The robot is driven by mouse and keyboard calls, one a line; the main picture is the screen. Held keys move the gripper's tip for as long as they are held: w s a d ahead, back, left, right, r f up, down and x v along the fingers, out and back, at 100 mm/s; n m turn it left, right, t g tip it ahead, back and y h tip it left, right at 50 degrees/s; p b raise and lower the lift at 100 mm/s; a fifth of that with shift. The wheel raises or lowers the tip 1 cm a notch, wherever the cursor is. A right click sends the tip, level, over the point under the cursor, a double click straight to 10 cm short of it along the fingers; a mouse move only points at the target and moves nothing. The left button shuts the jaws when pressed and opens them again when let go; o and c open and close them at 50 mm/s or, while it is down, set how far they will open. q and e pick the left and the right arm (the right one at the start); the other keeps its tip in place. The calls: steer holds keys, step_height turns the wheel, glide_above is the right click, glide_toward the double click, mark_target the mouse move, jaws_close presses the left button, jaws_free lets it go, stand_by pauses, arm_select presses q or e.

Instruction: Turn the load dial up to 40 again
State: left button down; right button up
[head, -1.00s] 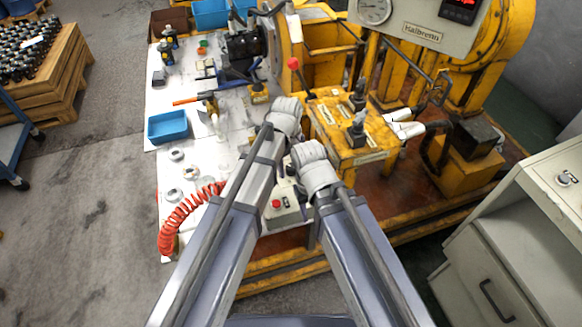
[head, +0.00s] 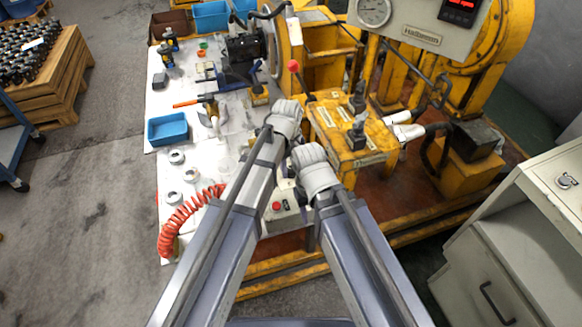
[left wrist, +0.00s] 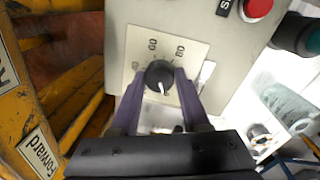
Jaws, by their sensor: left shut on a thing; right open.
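The load dial (left wrist: 157,73) is a round black knob with a white pointer line, in the middle of the left wrist view. It sits on a cream scale plate (left wrist: 172,43) on a grey box; 60 and 80 are readable. The pointer line points toward the bottom of the picture, slightly right. My left gripper (left wrist: 160,76) has its purple fingers on both sides of the knob and is shut on it. In the head view the left gripper (head: 285,112) hides the dial. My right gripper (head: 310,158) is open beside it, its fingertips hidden.
The control box (head: 284,206) with a red button is partly hidden by my arms. The yellow machine (head: 350,150) with levers stands to the right. The white table (head: 165,115) on the left holds tools, a blue tray (head: 167,128) and a red coiled hose (head: 180,222).

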arm_select(q)
steer(key=shift+m, duration=0.3)
steer(key=m, duration=0.4)
steer(key=shift+m, duration=0.4)
steer(key=m, duration=0.6)
steer(key=shift+w+g, duration=0.1)
steer(key=shift+g, duration=0.2)
steer(key=m, duration=0.6)
steer(key=shift+m, duration=0.4)
steer(key=m, duration=0.5)
steer(key=shift+m, duration=0.3)
steer(key=shift+c, duration=1.9)
jaws_free()
steer(key=shift+w, duration=0.1)
